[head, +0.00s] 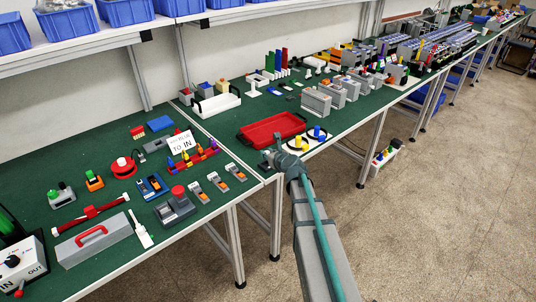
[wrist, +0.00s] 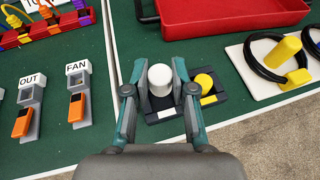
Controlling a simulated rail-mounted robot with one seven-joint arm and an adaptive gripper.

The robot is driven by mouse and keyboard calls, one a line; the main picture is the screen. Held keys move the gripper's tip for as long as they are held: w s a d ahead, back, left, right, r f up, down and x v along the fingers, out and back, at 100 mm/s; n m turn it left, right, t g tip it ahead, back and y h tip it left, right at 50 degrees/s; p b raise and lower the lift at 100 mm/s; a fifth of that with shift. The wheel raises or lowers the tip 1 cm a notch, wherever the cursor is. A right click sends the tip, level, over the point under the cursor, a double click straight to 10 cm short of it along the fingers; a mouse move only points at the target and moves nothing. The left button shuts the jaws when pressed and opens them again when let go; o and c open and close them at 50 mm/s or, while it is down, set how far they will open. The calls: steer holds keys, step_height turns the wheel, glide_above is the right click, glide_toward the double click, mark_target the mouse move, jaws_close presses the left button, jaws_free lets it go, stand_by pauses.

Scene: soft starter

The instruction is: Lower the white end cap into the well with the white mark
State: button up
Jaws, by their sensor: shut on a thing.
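My gripper (wrist: 160,72) is shut on the white end cap (wrist: 160,79), with one finger on each side of it. Below is a dark block (wrist: 224,99) with a white mark (wrist: 171,114) and a yellow mark (wrist: 208,100) along its near edge. A yellow cap (wrist: 204,80) sits in the block behind the yellow mark. The white cap appears upright, behind the white mark in the picture; its underside and the well there are hidden, so I cannot tell its height.
A red tray (wrist: 232,20) lies behind. A white board (wrist: 285,80) with a yellow peg and black loop is at right. Grey-and-orange pieces labelled OUT (wrist: 29,110) and FAN (wrist: 77,99) are at left. The bench's front edge is close.

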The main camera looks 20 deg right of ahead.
steer(key=shift+f+b, duration=1.45)
steer(key=shift+f, duration=0.7)
stand_by(1.0)
steer(key=o, duration=0.8)
steer(key=shift+o, duration=0.2)
steer(key=shift+s, duration=0.15)
